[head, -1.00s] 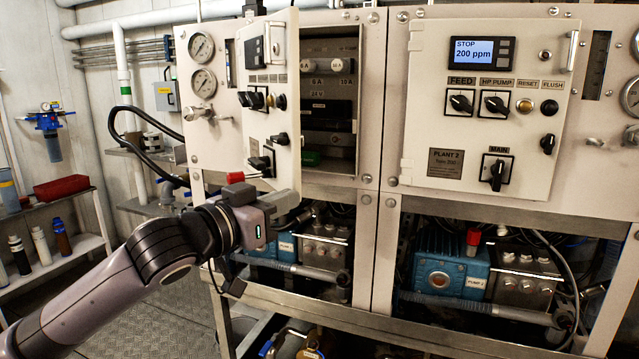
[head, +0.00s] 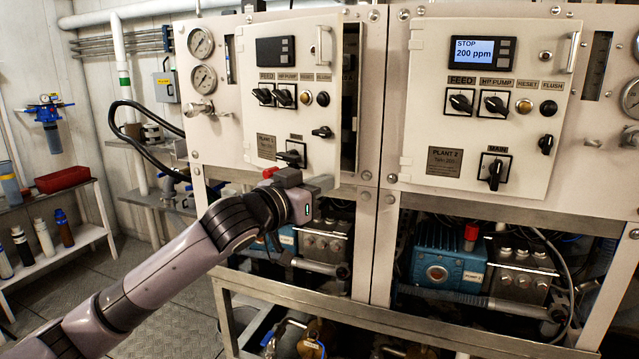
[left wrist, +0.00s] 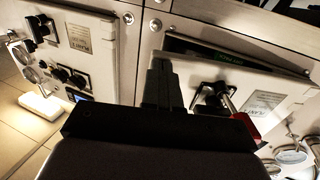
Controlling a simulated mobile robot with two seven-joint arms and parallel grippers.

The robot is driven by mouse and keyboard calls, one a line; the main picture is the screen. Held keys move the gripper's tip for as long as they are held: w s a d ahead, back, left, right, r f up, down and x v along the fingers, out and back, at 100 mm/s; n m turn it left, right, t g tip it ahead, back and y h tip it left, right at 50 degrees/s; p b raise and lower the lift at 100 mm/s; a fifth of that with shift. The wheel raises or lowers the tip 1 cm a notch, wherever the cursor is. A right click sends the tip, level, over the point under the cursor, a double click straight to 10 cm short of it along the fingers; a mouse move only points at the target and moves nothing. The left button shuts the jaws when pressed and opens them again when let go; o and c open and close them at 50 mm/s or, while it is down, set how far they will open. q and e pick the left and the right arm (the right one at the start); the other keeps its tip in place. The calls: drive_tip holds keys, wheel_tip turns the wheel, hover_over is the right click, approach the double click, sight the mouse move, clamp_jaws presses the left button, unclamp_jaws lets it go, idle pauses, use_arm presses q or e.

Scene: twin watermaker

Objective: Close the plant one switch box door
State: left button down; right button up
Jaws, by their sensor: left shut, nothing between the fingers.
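The plant one switch box door (head: 278,125), a white panel with a dark display, black knobs and a handle on its right side, stands slightly ajar. A narrow dark gap shows along its right edge. In the left wrist view the door (left wrist: 262,103) appears upside down, with the gap and a green part inside above it. My left gripper (head: 322,184) is shut and empty at the door's lower right corner; I cannot tell if it touches. Its fingers also show in the left wrist view (left wrist: 161,85). My right gripper is not in view.
The plant two switch box door (head: 480,120) is shut to the right, its display reading STOP, 200 ppm. Gauges (head: 202,60) are at the left. A metal rail and the blue pump (head: 440,262) lie below. A shelf with a red bin (head: 62,179) stands far left.

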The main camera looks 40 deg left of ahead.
use_arm(q)
drive_tip(key=shift+w, duration=0.1)
drive_tip(key=w+n+y, duration=0.1)
drive_tip(key=w+y, duration=0.1)
drive_tip(key=w+n+y, duration=0.1)
drive_tip(key=w+y, duration=0.1)
drive_tip(key=w, duration=0.1)
drive_tip(key=w+n+y+p, duration=0.1)
drive_tip(key=w, duration=0.1)
drive_tip(key=shift+w+d+r+n+g+y, duration=0.2)
drive_tip(key=shift+w+d+n+g+y, duration=0.1)
drive_tip(key=shift+n+y, duration=0.1)
drive_tip(key=shift+a+r, duration=0.1)
drive_tip(key=shift+r, duration=0.05)
idle(0.4)
